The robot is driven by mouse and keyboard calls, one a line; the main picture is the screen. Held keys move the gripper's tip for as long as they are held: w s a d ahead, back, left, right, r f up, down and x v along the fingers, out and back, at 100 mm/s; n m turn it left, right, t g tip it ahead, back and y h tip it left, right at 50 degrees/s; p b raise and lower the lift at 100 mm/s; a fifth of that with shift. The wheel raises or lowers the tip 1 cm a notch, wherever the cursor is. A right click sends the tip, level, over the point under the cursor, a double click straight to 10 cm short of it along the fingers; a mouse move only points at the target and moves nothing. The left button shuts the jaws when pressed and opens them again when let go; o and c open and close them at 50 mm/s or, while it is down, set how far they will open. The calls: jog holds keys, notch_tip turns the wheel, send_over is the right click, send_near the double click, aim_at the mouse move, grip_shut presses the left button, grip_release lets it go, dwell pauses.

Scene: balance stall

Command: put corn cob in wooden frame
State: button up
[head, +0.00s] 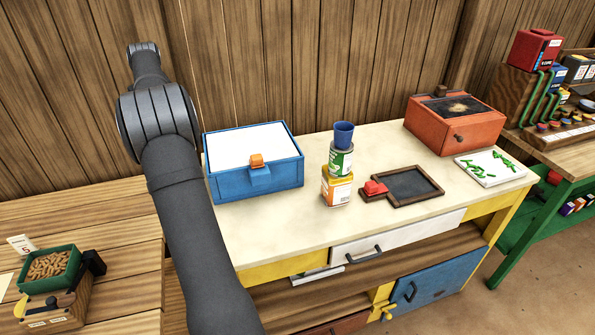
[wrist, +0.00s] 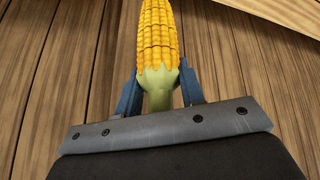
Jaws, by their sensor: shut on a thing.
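The corn cob (wrist: 158,32) is yellow with a pale green stalk end and points up and away in the wrist view. My gripper (wrist: 159,74) is shut on its green end, with one blue finger on each side. The cob's far tip is cut off by the picture's top edge. In the head view my arm rises on the left, and neither gripper nor cob can be made out. A small brown wooden frame (head: 437,190) around a dark panel lies flat on the cream counter, right of the stacked tins.
On the counter (head: 300,228) stand a blue box with a white top (head: 250,145), a blue cup (head: 343,134) on a stacked can and orange carton, a red-orange box (head: 455,128) and a white board with green pieces (head: 490,168). The counter's front strip is clear.

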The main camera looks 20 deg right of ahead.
jog(key=s+d+m+h, duration=0.2)
jog(key=s+d+m, duration=0.15)
jog(key=d, duration=1.95)
jog(key=s+d+m+h, duration=0.1)
jog(key=s+d+m, duration=0.3)
jog(key=d, duration=1.9)
jog(key=s+d+m+g+h, duration=0.2)
jog(key=s+d+m+h, duration=0.3)
jog(key=s+d, duration=2.9)
jog(key=shift+m+y, duration=0.45)
jog(key=shift+y, duration=0.25)
jog(key=f, duration=0.5)
jog(key=shift+s+a+f, duration=0.2)
jog(key=shift+s+a, duration=0.05)
jog(key=shift+a, duration=0.15)
jog(key=w+f, duration=0.2)
jog(key=w, duration=0.1)
jog(key=w+a+f, duration=0.1)
jog(key=w+f, duration=0.1)
jog(key=w, duration=0.2)
jog(key=w+f, duration=0.2)
jog(key=w, duration=0.1)
jog(key=shift+w+a+f, duration=0.25)
jog(key=shift+w, duration=0.1)
jog(key=shift+w+f, duration=0.15)
jog(key=shift+f, duration=0.95)
jog(key=shift+w+f, duration=0.1)
jog(key=shift+f, duration=0.95)
